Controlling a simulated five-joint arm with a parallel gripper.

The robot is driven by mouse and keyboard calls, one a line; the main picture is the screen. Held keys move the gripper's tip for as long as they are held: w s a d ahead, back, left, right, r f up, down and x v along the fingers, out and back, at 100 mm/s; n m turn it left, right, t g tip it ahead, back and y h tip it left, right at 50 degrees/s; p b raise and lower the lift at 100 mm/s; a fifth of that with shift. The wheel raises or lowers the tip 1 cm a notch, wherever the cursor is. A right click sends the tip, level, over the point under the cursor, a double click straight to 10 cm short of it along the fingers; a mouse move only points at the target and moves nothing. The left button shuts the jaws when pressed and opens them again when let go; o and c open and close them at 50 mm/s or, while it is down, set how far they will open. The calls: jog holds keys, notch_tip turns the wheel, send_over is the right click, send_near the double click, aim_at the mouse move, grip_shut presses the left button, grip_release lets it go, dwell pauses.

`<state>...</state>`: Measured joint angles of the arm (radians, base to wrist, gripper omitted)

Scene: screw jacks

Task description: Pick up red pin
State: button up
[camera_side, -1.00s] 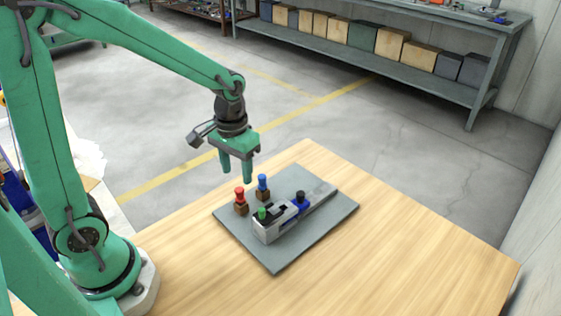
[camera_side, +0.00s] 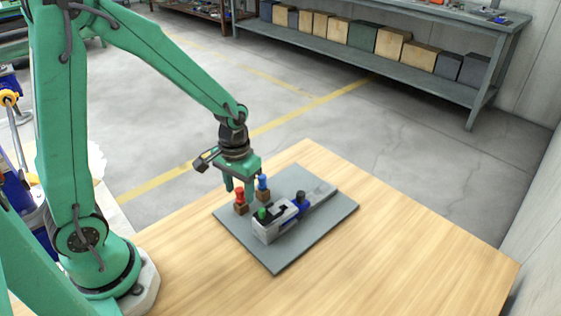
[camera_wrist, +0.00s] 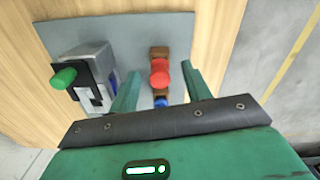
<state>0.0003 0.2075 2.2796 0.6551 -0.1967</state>
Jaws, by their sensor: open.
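The red pin (camera_side: 240,193) stands upright in a small brown block (camera_side: 241,208) at the left side of the grey plate. It also shows in the wrist view (camera_wrist: 160,72), between the two green fingers. My gripper (camera_side: 240,189) is open and empty, pointing down, with its fingers low over the brown blocks. In the wrist view my gripper (camera_wrist: 162,76) has one finger on each side of the red pin, with gaps. Whether the fingertips are level with the pin's head is hard to tell.
A blue pin (camera_side: 262,182) stands in a second brown block close behind the red one. A grey jack (camera_side: 270,228) with a green pin (camera_side: 262,214) and a dark knob (camera_side: 300,197) lies beside them on the grey plate (camera_side: 325,220). The wooden table is clear to the right.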

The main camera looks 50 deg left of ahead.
aim_at(240, 190)
jog(key=shift+f, duration=0.75)
grip_shut()
jog(key=shift+r, duration=0.15)
jog(key=shift+r, duration=0.7)
notch_tip(240, 190, up, 3)
jog(key=shift+d+f, duration=0.1)
jog(key=shift+d, duration=0.05)
jog(key=s+d+r, duration=0.6)
jog(key=d, duration=0.3)
jog(key=shift+d+r, duration=0.3)
jog(key=shift+d, duration=0.05)
jog(key=shift+w, duration=0.15)
